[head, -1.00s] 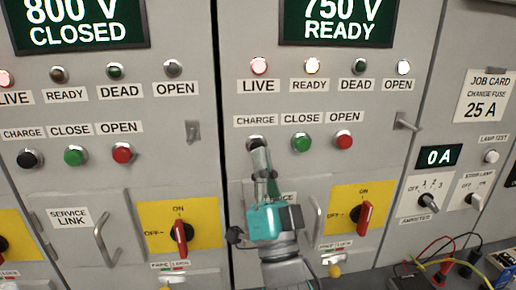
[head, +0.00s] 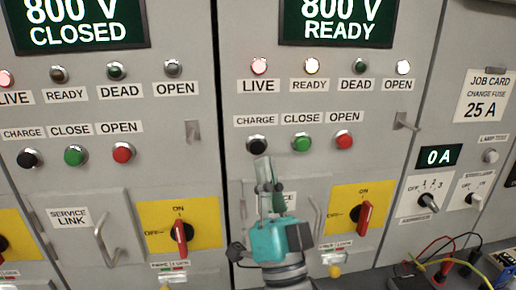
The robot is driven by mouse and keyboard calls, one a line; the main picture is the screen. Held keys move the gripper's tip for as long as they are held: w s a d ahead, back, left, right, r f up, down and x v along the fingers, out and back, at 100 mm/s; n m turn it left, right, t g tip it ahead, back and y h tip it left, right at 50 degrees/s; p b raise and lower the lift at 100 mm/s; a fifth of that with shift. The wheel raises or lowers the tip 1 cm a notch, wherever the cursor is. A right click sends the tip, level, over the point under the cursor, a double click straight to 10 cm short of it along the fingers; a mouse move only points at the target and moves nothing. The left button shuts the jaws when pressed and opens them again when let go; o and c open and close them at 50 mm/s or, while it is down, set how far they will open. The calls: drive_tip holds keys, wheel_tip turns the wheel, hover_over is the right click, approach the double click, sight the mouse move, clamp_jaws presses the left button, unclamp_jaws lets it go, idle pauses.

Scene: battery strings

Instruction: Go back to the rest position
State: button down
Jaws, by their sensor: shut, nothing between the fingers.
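My gripper (head: 264,164) is shut and empty, pointing up in front of the right-hand panel. Its fingertips are just below the black CHARGE button (head: 257,143), which shows in full. The green CLOSE button (head: 301,142) and the red OPEN button (head: 344,140) sit to the right of it. The display above (head: 337,22) reads 800 V READY. Its LIVE lamp (head: 259,65), READY lamp and OPEN lamp are lit; the DEAD lamp is dark. My gripper hides part of the service link label behind it.
The left panel's display (head: 78,24) reads 800 V CLOSED. Red rotary handles (head: 366,214) on yellow plates and metal door handles (head: 105,240) stick out. At the lower right are an ammeter knob (head: 428,201), a 0 A display (head: 438,157) and loose red and yellow leads (head: 436,250).

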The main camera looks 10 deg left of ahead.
drive_tip(key=s+d+f+n+g+h, duration=0.1)
drive_tip(key=s+d+f+h, duration=0.2)
drive_tip(key=f, duration=0.7)
drive_tip(key=s+d+f+g+h, duration=0.15)
drive_tip(key=s+d+f, duration=0.35)
drive_tip(key=f, duration=0.5)
drive_tip(key=s+d+f+n+g+h, duration=0.15)
drive_tip(key=d+f, duration=0.35)
drive_tip(key=f, duration=0.5)
drive_tip(key=s+d+f+g+h, duration=0.1)
drive_tip(key=s+d+f+g, duration=0.1)
drive_tip(key=s, duration=0.7)
drive_tip(key=s+d+f+g+h, duration=0.1)
drive_tip(key=s+d+f, duration=0.3)
drive_tip(key=s, duration=0.5)
drive_tip(key=s+d+f+g+h, duration=0.2)
drive_tip(key=s+f, duration=0.4)
drive_tip(key=s, duration=0.3)
drive_tip(key=shift+s+d+g, duration=0.35)
drive_tip(key=shift+d+g, duration=0.35)
drive_tip(key=shift+d, duration=0.15)
